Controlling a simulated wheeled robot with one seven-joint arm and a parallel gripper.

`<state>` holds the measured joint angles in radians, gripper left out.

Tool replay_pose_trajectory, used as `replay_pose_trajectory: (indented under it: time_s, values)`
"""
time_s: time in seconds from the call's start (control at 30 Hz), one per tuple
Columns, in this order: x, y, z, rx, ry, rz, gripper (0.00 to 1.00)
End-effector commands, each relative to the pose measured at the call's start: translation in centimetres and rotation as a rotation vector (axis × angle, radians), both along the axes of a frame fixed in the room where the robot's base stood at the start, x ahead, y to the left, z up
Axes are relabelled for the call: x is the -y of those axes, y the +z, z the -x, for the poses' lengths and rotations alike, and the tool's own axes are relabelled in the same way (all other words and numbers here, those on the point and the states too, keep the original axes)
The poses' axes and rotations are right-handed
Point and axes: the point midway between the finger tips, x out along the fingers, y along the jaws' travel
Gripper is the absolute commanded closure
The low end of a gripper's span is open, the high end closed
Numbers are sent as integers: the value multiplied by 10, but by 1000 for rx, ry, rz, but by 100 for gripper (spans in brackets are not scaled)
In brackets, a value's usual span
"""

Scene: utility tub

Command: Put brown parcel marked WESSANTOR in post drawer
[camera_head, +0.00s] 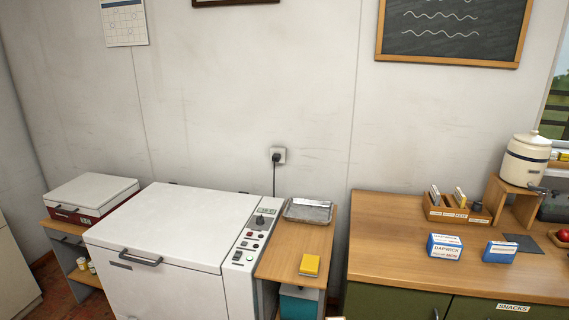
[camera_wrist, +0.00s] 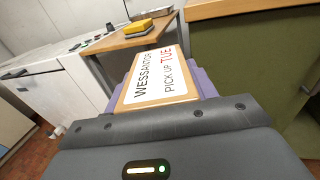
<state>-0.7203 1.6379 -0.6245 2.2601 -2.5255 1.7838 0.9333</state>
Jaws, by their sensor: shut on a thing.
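The brown parcel (camera_wrist: 185,98) fills the middle of the wrist view. Its white label reads WESSANTOR, PICK UP TUE. My gripper (camera_wrist: 160,88) is shut on the parcel, with purple finger parts showing along its sides. The parcel is held in front of the wooden side stand and the green cabinet. No drawer that I can read as the post drawer shows in either view.
The wooden side stand (camera_head: 284,250) carries a yellow block (camera_head: 309,265) and a metal tray (camera_head: 308,211). A white chest (camera_head: 180,225) stands left of it. To the right, a wooden-topped green cabinet (camera_head: 395,302) has a SNACKS label (camera_head: 513,307). Blue boxes (camera_head: 444,246) stand on top.

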Motion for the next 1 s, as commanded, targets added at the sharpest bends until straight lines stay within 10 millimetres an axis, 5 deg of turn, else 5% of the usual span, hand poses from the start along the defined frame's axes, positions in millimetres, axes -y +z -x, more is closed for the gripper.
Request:
replay_pose_trajectory:
  time_s: [0.4, 1.0]
  values:
    - [0, -49, 39, -3, 2, 2, 73]
    - [0, -52, 42, 1, -1, 0, 73]
